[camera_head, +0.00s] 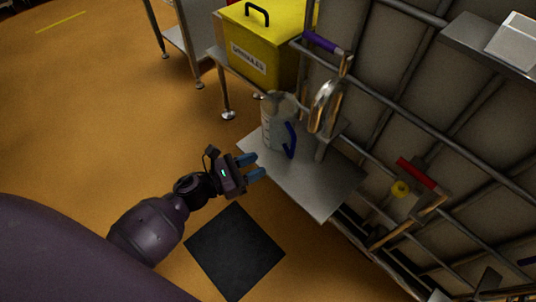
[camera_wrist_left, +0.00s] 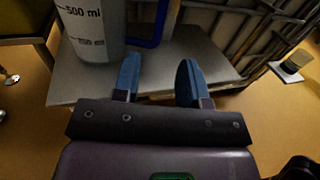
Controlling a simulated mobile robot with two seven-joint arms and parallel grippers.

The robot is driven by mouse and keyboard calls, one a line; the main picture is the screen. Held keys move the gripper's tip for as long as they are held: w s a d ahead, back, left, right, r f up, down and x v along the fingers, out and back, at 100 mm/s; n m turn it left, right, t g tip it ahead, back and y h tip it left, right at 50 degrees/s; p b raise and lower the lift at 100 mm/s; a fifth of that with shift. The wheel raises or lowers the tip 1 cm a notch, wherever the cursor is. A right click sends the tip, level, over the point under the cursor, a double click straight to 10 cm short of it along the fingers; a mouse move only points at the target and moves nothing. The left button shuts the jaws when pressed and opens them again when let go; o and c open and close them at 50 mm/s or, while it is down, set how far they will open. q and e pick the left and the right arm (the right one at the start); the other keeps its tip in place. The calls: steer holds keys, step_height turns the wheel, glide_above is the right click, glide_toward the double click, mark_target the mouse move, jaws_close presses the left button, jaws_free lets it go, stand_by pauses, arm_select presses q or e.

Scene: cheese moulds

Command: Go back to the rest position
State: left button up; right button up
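My left gripper (camera_head: 252,167) is in the middle of the head view, with blue fingertips pointing right. In the left wrist view the two blue fingers (camera_wrist_left: 158,82) are spread apart with nothing between them. A clear measuring jug (camera_head: 275,122) with a blue handle stands upright on a grey metal shelf (camera_head: 318,185) just beyond the fingers. The jug (camera_wrist_left: 92,30) also shows in the left wrist view, with a 500 ml mark, ahead of the left finger and apart from it. My right gripper is not in view.
A yellow box (camera_head: 262,50) with a black handle stands behind the shelf. A metal rack (camera_head: 400,110) with pipes and purple and red valve handles fills the right. A black mat (camera_head: 234,252) lies on the orange floor (camera_head: 90,130), which is clear at the left.

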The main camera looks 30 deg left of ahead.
arm_select(q)
steer(key=shift+s+a, duration=0.3)
steer(key=shift+s, duration=0.15)
